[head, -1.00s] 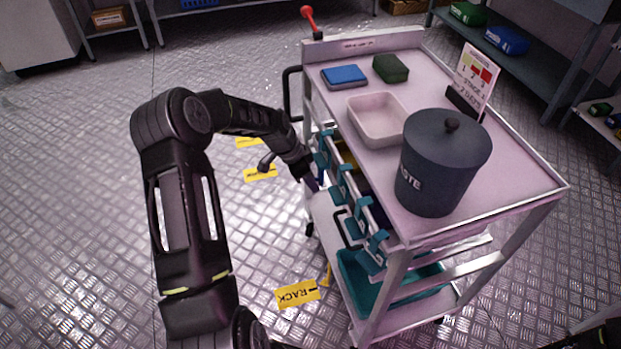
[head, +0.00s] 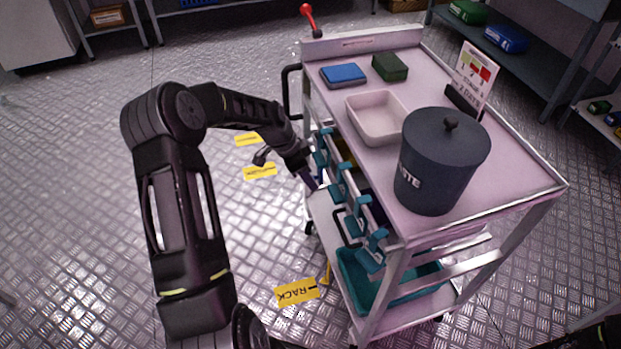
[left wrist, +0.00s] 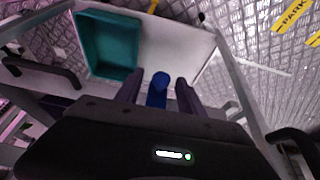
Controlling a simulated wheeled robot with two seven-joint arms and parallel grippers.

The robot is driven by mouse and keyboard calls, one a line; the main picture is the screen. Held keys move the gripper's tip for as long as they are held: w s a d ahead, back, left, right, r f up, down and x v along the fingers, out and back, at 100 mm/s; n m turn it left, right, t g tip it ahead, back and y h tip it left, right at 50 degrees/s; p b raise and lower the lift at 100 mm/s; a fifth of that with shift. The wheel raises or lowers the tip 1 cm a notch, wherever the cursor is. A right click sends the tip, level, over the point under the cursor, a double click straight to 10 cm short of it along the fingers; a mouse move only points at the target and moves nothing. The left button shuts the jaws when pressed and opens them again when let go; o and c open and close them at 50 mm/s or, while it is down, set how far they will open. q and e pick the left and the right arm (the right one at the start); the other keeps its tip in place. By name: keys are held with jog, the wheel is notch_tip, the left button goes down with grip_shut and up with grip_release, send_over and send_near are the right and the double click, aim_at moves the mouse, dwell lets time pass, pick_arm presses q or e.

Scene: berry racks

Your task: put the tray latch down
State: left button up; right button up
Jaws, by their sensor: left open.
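My left gripper (head: 313,184) is beside the cart's near left side, pointing down among the teal brackets (head: 338,175) there. In the left wrist view its two purple fingers (left wrist: 158,77) are apart. A blue upright piece with a rounded end (left wrist: 160,90) stands between them, with gaps on both sides; it may be the tray latch. Its lower part is hidden by the gripper body. In the head view the arm and brackets hide this piece. My right gripper is not in view.
The cart top (head: 510,175) holds a dark lidded bin (head: 440,165), a pale tray (head: 378,131), a blue box (head: 343,75) and a green box (head: 390,67). A teal bin (left wrist: 110,45) sits on the lower shelf. A black handle (left wrist: 40,70) is close by. The floor left is open.

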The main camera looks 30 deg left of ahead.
pick_arm(q)
jog(key=v, duration=0.5)
jog(key=shift+s+r, duration=0.15)
jog(key=shift+r, duration=0.05)
